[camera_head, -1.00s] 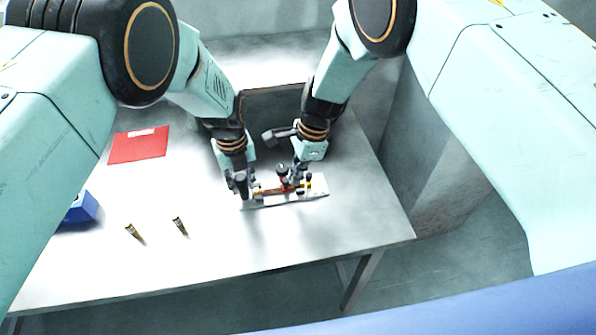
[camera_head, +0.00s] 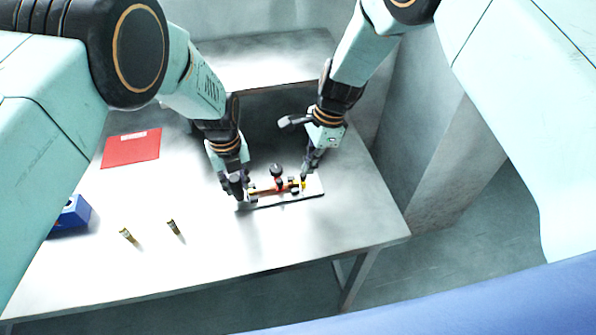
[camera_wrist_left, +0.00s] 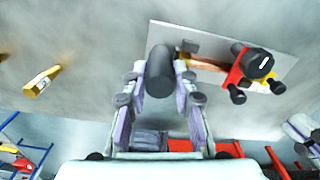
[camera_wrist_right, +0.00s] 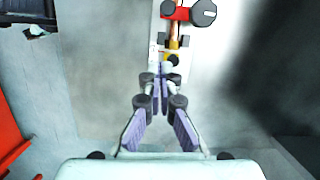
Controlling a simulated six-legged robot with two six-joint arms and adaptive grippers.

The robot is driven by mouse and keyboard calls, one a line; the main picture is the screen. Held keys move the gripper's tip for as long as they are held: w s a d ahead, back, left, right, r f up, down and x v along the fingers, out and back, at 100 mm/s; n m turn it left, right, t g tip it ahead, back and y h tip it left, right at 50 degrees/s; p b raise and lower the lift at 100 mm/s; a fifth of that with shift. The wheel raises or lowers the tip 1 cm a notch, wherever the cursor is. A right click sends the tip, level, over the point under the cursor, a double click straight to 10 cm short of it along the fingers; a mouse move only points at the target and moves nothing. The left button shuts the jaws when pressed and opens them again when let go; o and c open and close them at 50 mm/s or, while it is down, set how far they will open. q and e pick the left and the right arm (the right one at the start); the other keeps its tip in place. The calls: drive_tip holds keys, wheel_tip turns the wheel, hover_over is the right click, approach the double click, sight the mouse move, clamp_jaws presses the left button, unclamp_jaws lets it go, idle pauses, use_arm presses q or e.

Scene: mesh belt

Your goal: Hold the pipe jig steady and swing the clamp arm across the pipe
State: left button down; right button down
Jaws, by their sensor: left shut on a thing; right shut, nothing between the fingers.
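The pipe jig (camera_head: 312,193) is a pale plate near the middle of the table. A copper-coloured pipe (camera_wrist_left: 208,65) lies along it, with yellow parts near its ends. The red clamp arm (camera_wrist_left: 234,76) with a black knob (camera_head: 276,169) stands at the pipe; I cannot tell whether it fully crosses it. My left gripper (camera_head: 241,193) is shut on a dark cylindrical grip (camera_wrist_left: 159,72) at the jig's left end. My right gripper (camera_head: 306,173) is shut and empty near the jig's right end; its fingertips (camera_wrist_right: 161,88) are beside the yellow part (camera_wrist_right: 174,46), contact unclear.
A red sheet (camera_head: 131,149) lies at the table's left, and a blue box (camera_head: 72,215) stands at its left edge. A dark recessed area is behind the jig. The front right of the table is clear.

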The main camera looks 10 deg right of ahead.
drive_tip(key=v, duration=0.7)
drive_tip(key=shift+s+r, duration=0.15)
use_arm(q)
drive_tip(key=c, duration=1)
unclamp_jaws()
